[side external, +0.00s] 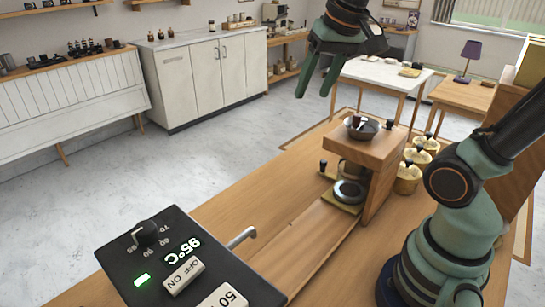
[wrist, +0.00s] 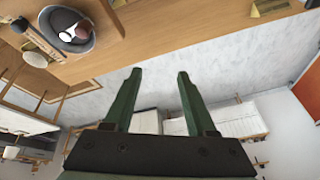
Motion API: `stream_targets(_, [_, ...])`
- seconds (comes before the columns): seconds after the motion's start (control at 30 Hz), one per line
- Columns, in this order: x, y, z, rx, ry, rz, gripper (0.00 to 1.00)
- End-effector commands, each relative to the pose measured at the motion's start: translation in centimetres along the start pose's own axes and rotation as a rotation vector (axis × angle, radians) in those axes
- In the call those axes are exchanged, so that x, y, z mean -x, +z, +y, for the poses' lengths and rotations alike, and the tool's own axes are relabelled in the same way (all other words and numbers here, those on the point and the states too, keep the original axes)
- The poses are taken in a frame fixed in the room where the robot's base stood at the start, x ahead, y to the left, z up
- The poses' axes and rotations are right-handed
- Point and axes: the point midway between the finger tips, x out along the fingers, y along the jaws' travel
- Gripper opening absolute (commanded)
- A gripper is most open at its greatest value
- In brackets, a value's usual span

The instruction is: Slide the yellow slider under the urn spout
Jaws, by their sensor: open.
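The yellow slider (side external: 343,207) sits on the wooden counter at the end of a long groove, by the open front of a wooden stand (side external: 375,150). A dark round piece (side external: 349,192) rests on it, and a small black-knobbed post (side external: 323,168) stands at its far left side. The urn is a black box (side external: 150,255) with a 95°C display at the lower left. Its metal spout (side external: 242,237) points toward the groove. My gripper (side external: 313,92) is open and empty, high above and beyond the slider. Its spread fingers also show in the wrist view (wrist: 158,74).
A dark bowl (side external: 362,130) with items in it tops the stand and also shows in the wrist view (wrist: 67,30). Several yellow canisters (side external: 408,178) stand right of the stand. The groove (side external: 300,245) between slider and spout looks clear.

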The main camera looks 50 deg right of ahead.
Motion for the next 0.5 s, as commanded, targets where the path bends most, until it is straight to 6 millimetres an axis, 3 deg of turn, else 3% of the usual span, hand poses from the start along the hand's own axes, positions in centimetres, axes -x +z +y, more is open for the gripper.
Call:
stream_targets(0.3, [-1.5, -7.0, 5.7, -0.678, 0.150, -0.134, 0.56])
stream_targets(0.5, [-2.6, -9.4, 8.7, -0.973, 0.225, -0.174, 0.56])
